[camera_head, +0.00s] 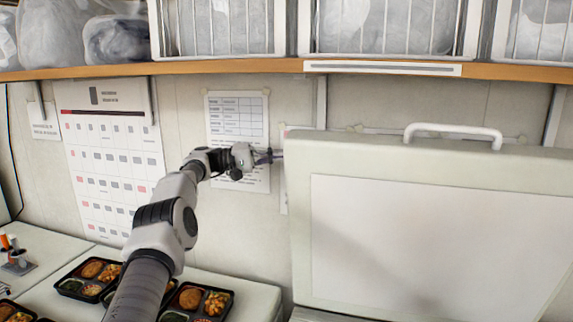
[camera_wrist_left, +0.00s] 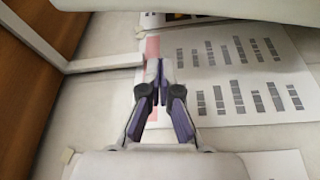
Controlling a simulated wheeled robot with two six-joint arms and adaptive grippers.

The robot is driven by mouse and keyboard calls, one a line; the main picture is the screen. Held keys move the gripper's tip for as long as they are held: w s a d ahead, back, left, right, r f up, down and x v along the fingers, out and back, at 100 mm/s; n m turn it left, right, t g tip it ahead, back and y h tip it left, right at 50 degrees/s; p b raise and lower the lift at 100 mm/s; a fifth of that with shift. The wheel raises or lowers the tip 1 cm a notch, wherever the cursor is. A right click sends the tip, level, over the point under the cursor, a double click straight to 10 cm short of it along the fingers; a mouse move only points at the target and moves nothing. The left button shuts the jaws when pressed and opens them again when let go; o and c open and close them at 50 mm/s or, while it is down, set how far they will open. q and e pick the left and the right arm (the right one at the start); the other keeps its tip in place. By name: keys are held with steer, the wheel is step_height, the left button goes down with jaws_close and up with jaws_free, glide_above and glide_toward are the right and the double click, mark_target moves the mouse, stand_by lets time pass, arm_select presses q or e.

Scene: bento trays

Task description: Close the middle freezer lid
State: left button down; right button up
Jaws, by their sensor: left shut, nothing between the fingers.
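The freezer lid (camera_head: 330,255) is a large cream panel with a paler inset. It stands raised, nearly upright, at the right of the head view, with a white handle (camera_head: 453,131) on its top edge. My left gripper (camera_head: 277,156) is beside the lid's upper left edge, in front of the wall. In the wrist view my left gripper (camera_wrist_left: 162,84) has its purple-padded fingers shut together with nothing between them. I cannot tell whether its tips touch the lid. The freezer opening below the lid is out of view. My right gripper is not in view.
Black bento trays (camera_head: 204,303) with food lie on a white surface (camera_head: 252,291) at lower left. A wooden shelf (camera_head: 230,68) with wire baskets (camera_head: 216,27) runs above the lid. A calendar (camera_head: 112,160) and a printed sheet (camera_head: 238,117) hang on the wall.

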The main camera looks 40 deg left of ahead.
arm_select(q)
steer(key=d, duration=0.1)
steer(key=d+p, duration=0.1)
steer(key=s+d, duration=0.1)
steer(key=shift+s+d+f+p, duration=0.1)
steer(key=shift+d+f+p, duration=0.25)
steer(key=shift+f, duration=0.05)
steer(key=shift+s, duration=0.1)
